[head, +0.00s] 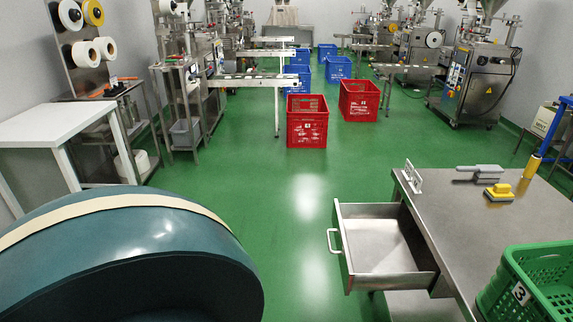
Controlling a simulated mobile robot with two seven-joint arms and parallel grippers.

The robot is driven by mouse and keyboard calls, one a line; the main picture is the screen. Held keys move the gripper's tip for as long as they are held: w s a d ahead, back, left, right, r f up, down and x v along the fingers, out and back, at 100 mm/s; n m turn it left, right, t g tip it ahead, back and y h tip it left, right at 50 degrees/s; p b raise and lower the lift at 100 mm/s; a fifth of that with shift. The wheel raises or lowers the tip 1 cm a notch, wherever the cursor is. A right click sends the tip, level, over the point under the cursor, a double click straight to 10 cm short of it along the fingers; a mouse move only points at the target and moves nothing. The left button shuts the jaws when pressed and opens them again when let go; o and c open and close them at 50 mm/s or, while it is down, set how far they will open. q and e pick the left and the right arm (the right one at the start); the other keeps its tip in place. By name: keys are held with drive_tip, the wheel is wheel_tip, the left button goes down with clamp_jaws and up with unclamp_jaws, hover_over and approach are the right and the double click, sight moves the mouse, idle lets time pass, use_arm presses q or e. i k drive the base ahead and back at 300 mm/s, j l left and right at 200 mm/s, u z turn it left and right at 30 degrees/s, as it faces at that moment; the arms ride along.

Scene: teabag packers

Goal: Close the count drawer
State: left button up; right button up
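The count drawer (388,240) is a grey metal drawer, pulled far out from the left side of a steel table (470,228) at the lower right of the head view. It looks empty. Its pale bar handle (333,242) is on its left-facing front. Neither of my grippers shows in the head view, so nothing is seen touching the drawer or its handle.
On the table are a white stand (412,178), a yellow-and-black block (499,192), a grey-handled tool (479,169) and a green crate (535,285) marked 3. Green floor is clear left of the drawer. Red crates (307,122) stand farther back.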

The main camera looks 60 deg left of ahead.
sight(381, 246)
drive_tip(key=u, duration=1.3)
drive_tip(key=j+z, duration=0.35)
drive_tip(key=j, duration=0.25)
